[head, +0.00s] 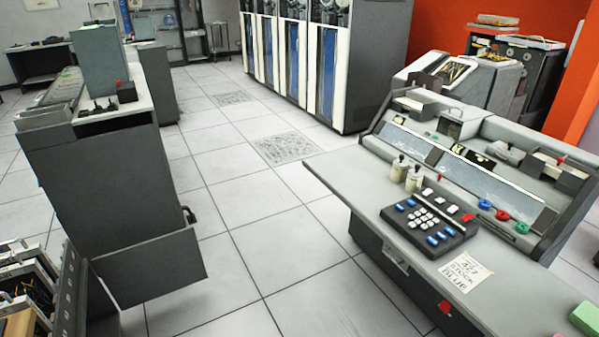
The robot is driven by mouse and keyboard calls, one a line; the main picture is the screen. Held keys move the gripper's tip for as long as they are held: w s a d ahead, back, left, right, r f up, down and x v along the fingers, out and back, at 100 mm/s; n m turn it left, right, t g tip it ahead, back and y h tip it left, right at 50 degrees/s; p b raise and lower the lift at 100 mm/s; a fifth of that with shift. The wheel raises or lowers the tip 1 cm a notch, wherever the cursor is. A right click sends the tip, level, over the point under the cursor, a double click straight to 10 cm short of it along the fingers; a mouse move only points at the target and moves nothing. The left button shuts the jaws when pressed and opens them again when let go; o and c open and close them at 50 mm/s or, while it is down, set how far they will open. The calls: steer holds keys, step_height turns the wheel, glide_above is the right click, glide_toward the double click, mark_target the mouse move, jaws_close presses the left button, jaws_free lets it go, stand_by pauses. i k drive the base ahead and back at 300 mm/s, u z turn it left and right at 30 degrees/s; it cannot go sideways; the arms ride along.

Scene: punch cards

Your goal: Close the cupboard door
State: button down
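A dark grey cabinet (95,175) with a pale top stands at the left in the head view. A flat dark grey panel (150,272) stands out from its lower part into the aisle, and looks like the cupboard door, open. A black handle (189,215) shows just above the panel's upper right corner. The door's hinge line and the cupboard's inside are not clearly visible. My gripper is not in view.
A rack of cables and boards (25,295) stands at the lower left, close to the panel. A control console (340,180) with a keypad (432,218) fills the right. Tall tape cabinets (365,65) stand behind. The tiled floor (240,215) between is clear.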

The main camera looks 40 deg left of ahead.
mark_target(140, 273)
steer(key=u, duration=2.45)
steer(key=i, duration=3.1)
steer(key=z, duration=0.6)
